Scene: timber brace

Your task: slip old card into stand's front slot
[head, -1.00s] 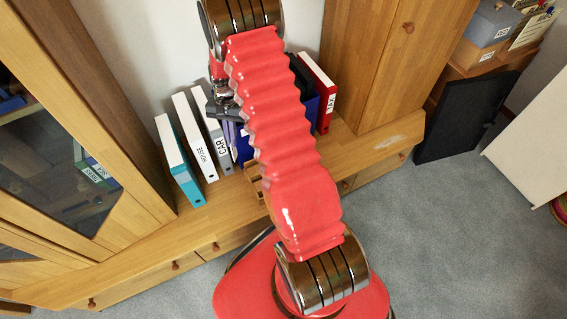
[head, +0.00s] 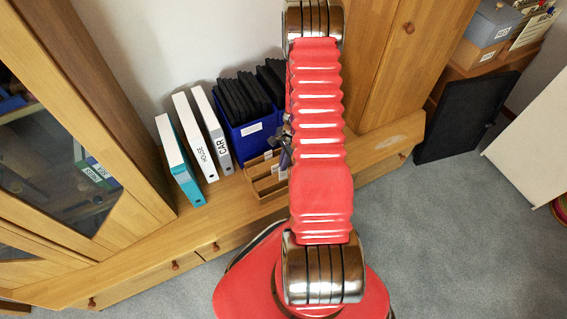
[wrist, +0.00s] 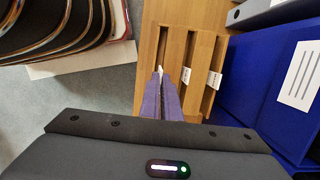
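The wooden stand (head: 262,186) with long slots sits on the cabinet ledge, and its slots also show in the wrist view (wrist: 143,90). Two white-labelled cards stand in its slots, one in the middle (wrist: 185,75) and one farther back (wrist: 213,80). My gripper (wrist: 161,88) has its purple fingers close together over the front, carpet-side slot. A thin pale edge, seemingly the old card (wrist: 160,70), shows between the fingertips. Its face and lower edge are hidden, so its depth in the slot is unclear. In the head view my arm partly covers the gripper and stand.
A blue box of black folders (head: 245,130) stands right behind the stand. White and teal binders (head: 180,165) stand to its left. A tall wooden cupboard (head: 385,60) rises at the right. Grey carpet (head: 430,230) lies in front of the ledge.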

